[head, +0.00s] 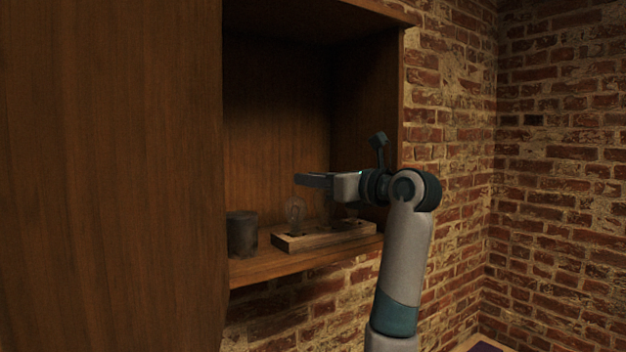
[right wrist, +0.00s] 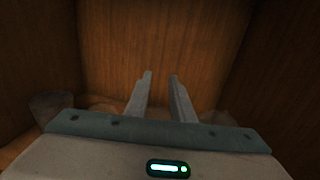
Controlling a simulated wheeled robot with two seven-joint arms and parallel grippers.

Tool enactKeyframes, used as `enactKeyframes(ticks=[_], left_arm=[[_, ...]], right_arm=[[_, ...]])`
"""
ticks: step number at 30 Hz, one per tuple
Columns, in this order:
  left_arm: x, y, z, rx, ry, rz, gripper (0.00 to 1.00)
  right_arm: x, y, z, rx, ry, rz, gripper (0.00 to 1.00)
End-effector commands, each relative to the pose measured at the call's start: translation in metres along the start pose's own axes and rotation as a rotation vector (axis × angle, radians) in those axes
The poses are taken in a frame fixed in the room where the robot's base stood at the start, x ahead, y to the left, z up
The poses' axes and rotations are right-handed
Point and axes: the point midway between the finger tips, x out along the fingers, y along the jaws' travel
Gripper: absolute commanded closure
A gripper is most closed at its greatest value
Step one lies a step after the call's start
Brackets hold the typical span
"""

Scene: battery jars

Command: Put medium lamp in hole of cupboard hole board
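The wooden hole board (head: 345,236) lies on the cupboard shelf. A clear glass lamp (head: 295,215) stands upright at its left end. Another dim glass shape (head: 326,208) stands near the middle of the board, under my right gripper, partly hidden; I cannot tell which lamp is the medium one. My right gripper (head: 300,179) reaches into the cupboard above the board, pointing left. In the right wrist view its fingers (right wrist: 160,78) are apart, with nothing visible between them. My left gripper is not in view.
A dark jar (head: 242,234) stands on the shelf (head: 270,268) left of the board. The cupboard's side wall (head: 367,120) closes the space at the right. A large wooden panel (head: 110,170) fills the left of the head view. Room above the jar is clear.

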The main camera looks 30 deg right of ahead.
Motion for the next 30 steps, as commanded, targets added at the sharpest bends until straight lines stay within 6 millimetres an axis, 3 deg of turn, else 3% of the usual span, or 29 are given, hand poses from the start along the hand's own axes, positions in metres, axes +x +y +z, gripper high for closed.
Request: enactKeyframes(ticks=[9,14,30], left_arm=[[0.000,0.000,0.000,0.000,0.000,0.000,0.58],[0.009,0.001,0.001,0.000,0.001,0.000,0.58],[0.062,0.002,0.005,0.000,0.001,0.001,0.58]], right_arm=[[-0.001,0.000,0.002,-0.001,-0.001,-0.001,0.78],[-0.011,0.000,0.000,-0.002,-0.002,-0.001,0.78],[-0.094,0.000,-0.001,-0.002,-0.004,-0.002,0.78]])
